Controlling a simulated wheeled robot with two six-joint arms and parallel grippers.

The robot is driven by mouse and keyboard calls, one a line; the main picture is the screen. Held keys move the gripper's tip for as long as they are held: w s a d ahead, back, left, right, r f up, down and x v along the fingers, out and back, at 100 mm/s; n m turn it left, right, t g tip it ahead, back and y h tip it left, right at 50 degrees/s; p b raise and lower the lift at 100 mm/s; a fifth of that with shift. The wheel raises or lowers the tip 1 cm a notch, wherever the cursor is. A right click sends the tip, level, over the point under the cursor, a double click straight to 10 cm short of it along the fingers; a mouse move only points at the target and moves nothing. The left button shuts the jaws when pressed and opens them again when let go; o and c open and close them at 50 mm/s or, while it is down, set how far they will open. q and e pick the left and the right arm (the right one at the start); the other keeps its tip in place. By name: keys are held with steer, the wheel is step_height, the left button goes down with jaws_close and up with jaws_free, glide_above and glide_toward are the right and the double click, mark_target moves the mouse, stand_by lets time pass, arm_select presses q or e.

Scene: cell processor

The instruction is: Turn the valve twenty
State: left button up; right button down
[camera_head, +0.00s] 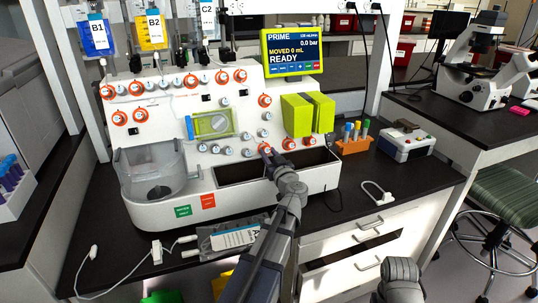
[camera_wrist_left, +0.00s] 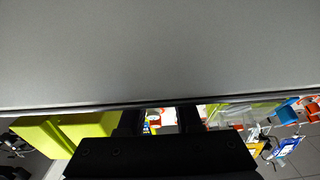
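The cell processor (camera_head: 160,80) is a white machine with many small round valves, some with orange rings. My left gripper (camera_head: 266,152) is at the lower middle of its panel, right at an orange valve (camera_head: 264,147) that it partly covers. In the left wrist view the two dark fingers (camera_wrist_left: 160,120) stand apart, with white and orange parts showing in the gap. I cannot tell whether they touch the valve. The valve numbers are too small to read, so I cannot tell which is twenty.
Two yellow-green blocks (camera_head: 297,116) stand just right of my left gripper. Further orange valves (camera_head: 289,144) sit beside it. A screen (camera_head: 292,51) reads PRIME, READY. An orange tube rack (camera_head: 353,145) and a white device (camera_head: 405,143) stand on the dark bench to the right.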

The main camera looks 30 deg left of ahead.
arm_select(q)
jaws_close()
